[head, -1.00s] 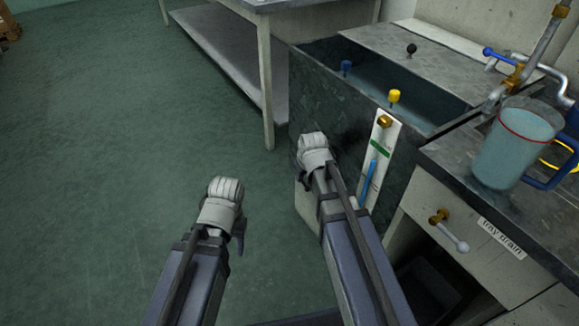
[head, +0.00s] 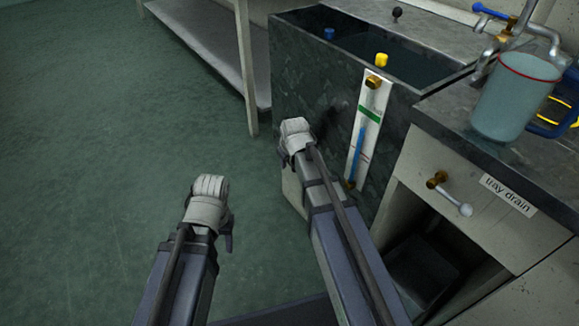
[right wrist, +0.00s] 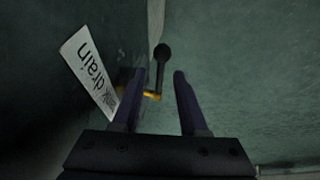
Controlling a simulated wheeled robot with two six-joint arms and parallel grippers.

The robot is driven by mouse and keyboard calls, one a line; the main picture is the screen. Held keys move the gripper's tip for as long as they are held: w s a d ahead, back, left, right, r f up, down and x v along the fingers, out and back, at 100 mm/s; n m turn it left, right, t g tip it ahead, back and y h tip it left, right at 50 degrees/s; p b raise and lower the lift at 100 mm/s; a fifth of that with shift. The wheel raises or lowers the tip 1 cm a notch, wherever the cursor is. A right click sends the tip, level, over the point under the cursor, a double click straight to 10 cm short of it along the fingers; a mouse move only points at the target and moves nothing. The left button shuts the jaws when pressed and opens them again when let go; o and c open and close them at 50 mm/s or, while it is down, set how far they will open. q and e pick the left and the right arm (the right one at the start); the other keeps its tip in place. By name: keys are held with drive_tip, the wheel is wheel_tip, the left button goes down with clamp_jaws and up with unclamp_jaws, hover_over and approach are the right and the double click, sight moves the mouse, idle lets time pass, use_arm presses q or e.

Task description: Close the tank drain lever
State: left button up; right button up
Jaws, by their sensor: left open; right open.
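The tank drain lever (right wrist: 161,62) shows in the right wrist view as a black-knobbed handle with a brass fitting (right wrist: 151,95). A white label (right wrist: 88,75) reading "drain" stands left of it; its other word is hard to read. My right gripper (right wrist: 161,74) is open, with the lever in the gap between its fingers; I cannot tell whether they touch it. In the head view my right gripper (head: 290,145) is at the side of the dark tank (head: 312,85), and the lever is hidden. My left gripper (head: 222,222) is open and empty above the floor.
A white gauge panel (head: 370,120) with a blue tube is on the tank's front. Right of it are a tray drain valve (head: 437,181), its label (head: 509,195) and a jug (head: 515,95) on a counter. A bench (head: 200,45) stands behind. The left floor is clear.

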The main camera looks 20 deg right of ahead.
clamp_jaws()
idle(0.4)
drive_tip(key=shift+w, duration=0.1)
idle(1.0)
